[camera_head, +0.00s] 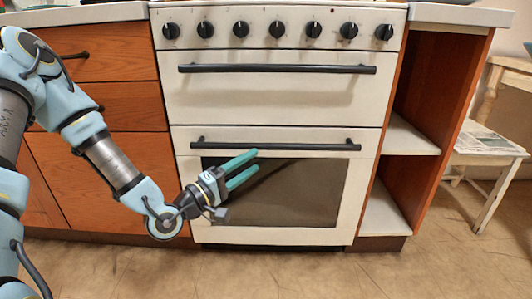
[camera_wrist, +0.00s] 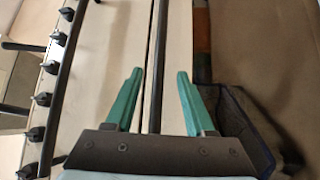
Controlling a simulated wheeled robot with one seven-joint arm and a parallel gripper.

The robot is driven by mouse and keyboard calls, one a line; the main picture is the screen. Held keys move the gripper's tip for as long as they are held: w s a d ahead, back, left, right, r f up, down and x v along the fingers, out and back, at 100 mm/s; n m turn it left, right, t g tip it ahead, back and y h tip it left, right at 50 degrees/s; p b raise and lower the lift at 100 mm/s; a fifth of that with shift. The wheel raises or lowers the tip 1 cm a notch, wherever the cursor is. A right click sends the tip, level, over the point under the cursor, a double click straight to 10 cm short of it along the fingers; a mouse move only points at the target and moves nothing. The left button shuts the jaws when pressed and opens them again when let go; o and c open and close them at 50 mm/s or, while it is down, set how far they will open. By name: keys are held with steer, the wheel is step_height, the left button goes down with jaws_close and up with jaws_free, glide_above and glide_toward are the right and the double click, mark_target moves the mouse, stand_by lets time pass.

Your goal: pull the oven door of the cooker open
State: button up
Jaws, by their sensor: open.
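The white oven door (camera_head: 348,205) has a dark glass window and is shut, low on the cooker (camera_head: 265,100). Its dark bar handle (camera_head: 315,146) runs across the top of the door. My gripper (camera_head: 257,161) is open and empty in front of the door, its green fingers pointing at it, tips just below the handle in the head view. In the wrist view the handle (camera_wrist: 158,55) runs upright in the picture between the two spread fingers (camera_wrist: 158,72). I cannot tell how far the fingertips are from it in depth.
A second dark handle (camera_head: 275,69) crosses the upper door, below a row of black knobs (camera_head: 241,29). Wooden drawers (camera_head: 100,60) stand left, open shelves (camera_head: 408,137) right, and a white chair (camera_head: 482,150) with a newspaper beyond. The floor (camera_head: 300,275) in front is clear.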

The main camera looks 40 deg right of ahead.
mark_target(273, 149)
steer(key=d, duration=0.3)
steer(key=d+r+b, duration=0.1)
steer(key=d, duration=0.5)
steer(key=shift+w+d+r+b, duration=0.2)
steer(key=shift+w+r+b, duration=0.1)
steer(key=shift+w+b, duration=0.1)
jaws_close()
stand_by(0.9)
